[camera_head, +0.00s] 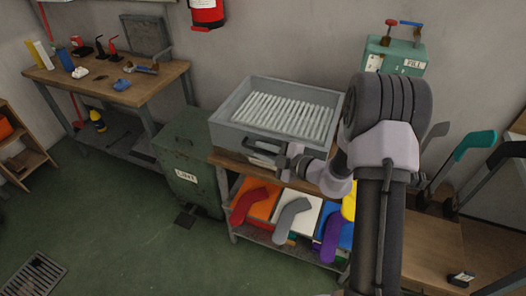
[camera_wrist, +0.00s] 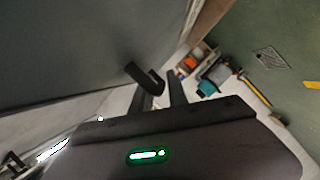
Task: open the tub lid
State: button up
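A grey rectangular tub (camera_head: 219,132) stands on the wooden bench in the head view. Rows of white rods or slats (camera_head: 290,115) show across its top; I cannot tell if they belong to a lid. A dark handle (camera_head: 262,145) is at its front side. In the wrist view the tub's grey wall (camera_wrist: 70,45) fills the upper left and a dark bent handle (camera_wrist: 142,76) sticks out from it. My gripper (camera_head: 283,156) is at the tub's front, by the handle. Its fingers (camera_wrist: 163,86) are apart, with the handle's end between or just before them; contact is unclear.
A green labelled bin (camera_head: 187,155) stands left of the bench. Below the tub, a shelf holds coloured sock shapes, one red (camera_head: 255,203) and one grey (camera_head: 293,216). A green box (camera_head: 396,56) with levers stands behind my arm. Open floor (camera_head: 130,235) lies at the left.

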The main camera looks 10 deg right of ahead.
grip_shut()
dwell(1.3)
